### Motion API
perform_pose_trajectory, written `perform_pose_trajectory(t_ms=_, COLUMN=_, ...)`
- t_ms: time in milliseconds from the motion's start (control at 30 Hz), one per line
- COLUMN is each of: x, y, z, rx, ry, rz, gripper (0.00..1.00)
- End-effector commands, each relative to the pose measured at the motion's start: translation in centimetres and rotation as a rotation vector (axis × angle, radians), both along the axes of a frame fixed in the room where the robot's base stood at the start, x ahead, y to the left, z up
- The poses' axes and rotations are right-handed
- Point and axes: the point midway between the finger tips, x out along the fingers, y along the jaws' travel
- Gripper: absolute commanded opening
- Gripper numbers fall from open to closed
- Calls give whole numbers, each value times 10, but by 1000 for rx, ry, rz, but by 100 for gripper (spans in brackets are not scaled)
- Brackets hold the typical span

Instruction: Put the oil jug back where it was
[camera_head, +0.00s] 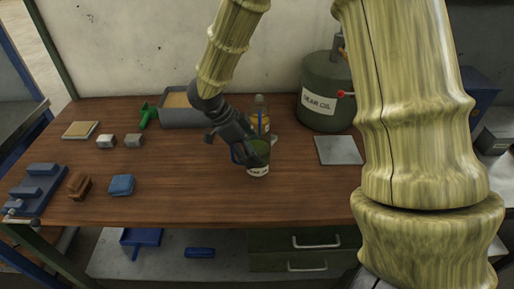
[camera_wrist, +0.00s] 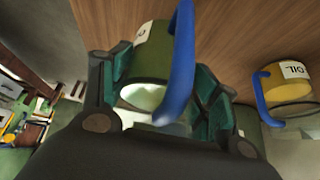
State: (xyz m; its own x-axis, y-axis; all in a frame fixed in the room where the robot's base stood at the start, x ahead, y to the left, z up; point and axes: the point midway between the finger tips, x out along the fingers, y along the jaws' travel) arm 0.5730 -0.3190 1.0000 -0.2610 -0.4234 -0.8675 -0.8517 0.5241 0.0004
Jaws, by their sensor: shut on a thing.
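A green jug (camera_head: 258,170) with a pale label and a blue handle is in my gripper (camera_head: 250,156), near the middle of the wooden table. In the wrist view the fingers close around the green jug (camera_wrist: 152,62), with its blue handle (camera_wrist: 182,70) crossing in front and its mouth toward the camera. I cannot tell whether its base touches the table. A second jug, amber (camera_head: 261,122), with a blue handle, stands just behind it. Its label reads OIL in the wrist view (camera_wrist: 292,91). My gripper partly hides both jugs in the head view.
A large green gear oil drum (camera_head: 322,88) with a red-knobbed tap stands at the back right, beside a grey square plate (camera_head: 338,151). A grey tray (camera_head: 186,118), green scoop (camera_head: 148,116), small blocks and blue brush (camera_head: 122,185) lie left.

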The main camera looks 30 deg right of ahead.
Motion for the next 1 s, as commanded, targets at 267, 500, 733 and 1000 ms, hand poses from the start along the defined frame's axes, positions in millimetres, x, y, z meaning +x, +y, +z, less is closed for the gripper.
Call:
perform_pose_trajectory(t_ms=267, x=25, y=-32, z=-2, rx=-2, ry=-1, rz=-3, gripper=22)
perform_pose_trajectory(t_ms=500, x=28, y=-35, z=-13, rx=-2, ry=2, rz=1, gripper=22)
perform_pose_trajectory(t_ms=733, x=28, y=-35, z=-34, rx=-2, ry=1, rz=0, gripper=22)
perform_pose_trajectory(t_ms=1000, x=28, y=-35, z=-39, rx=0, ry=-2, rz=0, gripper=22)
